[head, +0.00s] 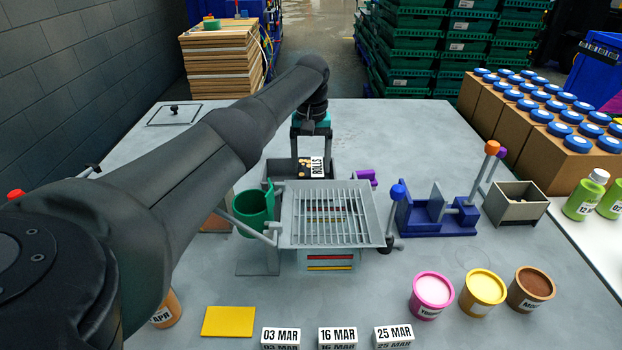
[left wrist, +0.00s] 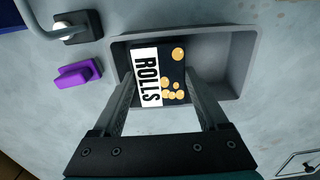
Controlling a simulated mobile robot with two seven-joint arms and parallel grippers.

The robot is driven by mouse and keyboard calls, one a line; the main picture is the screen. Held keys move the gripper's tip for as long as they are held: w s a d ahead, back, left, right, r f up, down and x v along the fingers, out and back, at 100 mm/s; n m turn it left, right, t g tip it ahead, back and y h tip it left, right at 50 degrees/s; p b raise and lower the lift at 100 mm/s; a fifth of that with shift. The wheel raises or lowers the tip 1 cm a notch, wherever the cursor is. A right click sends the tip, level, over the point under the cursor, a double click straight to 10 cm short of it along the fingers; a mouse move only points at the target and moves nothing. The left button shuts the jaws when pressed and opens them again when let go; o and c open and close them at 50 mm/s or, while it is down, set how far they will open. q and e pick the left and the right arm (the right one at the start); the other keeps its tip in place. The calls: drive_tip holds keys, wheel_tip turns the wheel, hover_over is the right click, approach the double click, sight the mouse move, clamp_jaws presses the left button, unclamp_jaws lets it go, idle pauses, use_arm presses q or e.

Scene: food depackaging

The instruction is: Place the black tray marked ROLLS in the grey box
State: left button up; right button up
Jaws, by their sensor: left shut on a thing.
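The black tray marked ROLLS (head: 303,167) shows behind the metal grille, with a white label and yellow-orange round pictures. It also shows in the left wrist view (left wrist: 174,62). My left gripper (head: 311,158) points down from above and is shut on the tray, one finger on each side in the left wrist view (left wrist: 160,82). The grey box (left wrist: 226,68) lies under the tray, which falls within the box's outline on its left side. I cannot tell whether the tray touches the box floor. The grille partly hides the box in the head view (head: 328,168). My right gripper is not in view.
A grey grille stand (head: 286,226) with a green cup (head: 252,207) stands in front of the box. A purple piece (left wrist: 78,75) sits beside the box. A blue fixture (head: 430,222), tubs (head: 483,290) and date blocks (head: 338,336) stand nearer or to the right.

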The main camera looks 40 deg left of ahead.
sight(311, 167)
use_arm(q)
drive_tip(key=shift+f+b, duration=0.6)
drive_tip(key=shift+f, duration=1.5)
drive_tip(key=shift+f, duration=0.15)
drive_tip(key=o, duration=1.1)
drive_tip(key=shift+o, duration=0.2)
wheel_tip(311, 167, up, 12)
drive_tip(key=p, duration=0.2)
drive_tip(key=shift+r+p, duration=0.2)
drive_tip(key=shift+p, duration=0.2)
drive_tip(key=shift+r, duration=0.1)
